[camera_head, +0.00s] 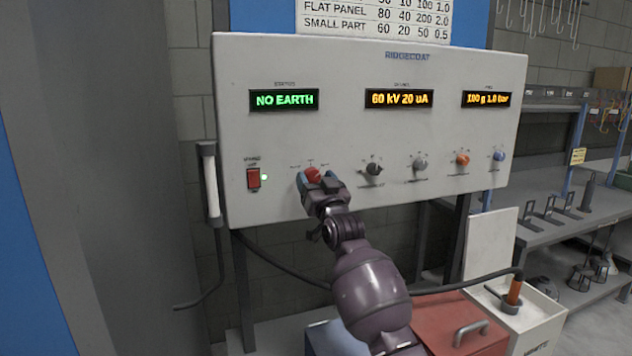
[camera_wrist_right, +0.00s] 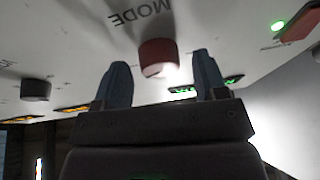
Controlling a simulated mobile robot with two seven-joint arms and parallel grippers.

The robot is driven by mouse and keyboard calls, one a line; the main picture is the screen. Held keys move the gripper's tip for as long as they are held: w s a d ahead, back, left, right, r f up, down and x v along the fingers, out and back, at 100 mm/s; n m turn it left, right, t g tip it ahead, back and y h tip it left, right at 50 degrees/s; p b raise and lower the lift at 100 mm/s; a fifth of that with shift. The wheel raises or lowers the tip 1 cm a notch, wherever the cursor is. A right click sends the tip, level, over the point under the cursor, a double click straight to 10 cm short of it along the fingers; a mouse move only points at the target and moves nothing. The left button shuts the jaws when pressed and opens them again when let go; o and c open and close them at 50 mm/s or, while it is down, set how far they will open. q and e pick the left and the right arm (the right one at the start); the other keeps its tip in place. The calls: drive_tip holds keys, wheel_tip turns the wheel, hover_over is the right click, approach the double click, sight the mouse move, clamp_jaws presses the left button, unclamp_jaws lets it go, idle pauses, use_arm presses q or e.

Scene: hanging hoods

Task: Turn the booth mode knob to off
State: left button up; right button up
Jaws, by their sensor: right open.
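The booth mode knob is the red knob (camera_head: 313,174) on the lower left of the grey control panel (camera_head: 330,130). In the right wrist view the red knob (camera_wrist_right: 158,57) sits below the word MODE. My right gripper (camera_head: 317,179) is at the panel with its fingers on either side of the knob. In the right wrist view the open fingers (camera_wrist_right: 163,78) stand apart from the knob, with gaps on both sides. The knob's pointer direction cannot be made out. My left gripper is not in view.
To the knob's right are a black knob (camera_head: 374,169), a grey knob (camera_head: 420,164), an orange knob (camera_head: 462,160) and a blue knob (camera_head: 498,156). A red rocker switch (camera_head: 253,179) with a lit green lamp is at left. The status display (camera_head: 284,100) reads NO EARTH.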

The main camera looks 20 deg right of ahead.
drive_tip(key=shift+c, duration=0.6)
drive_tip(key=c, duration=0.8)
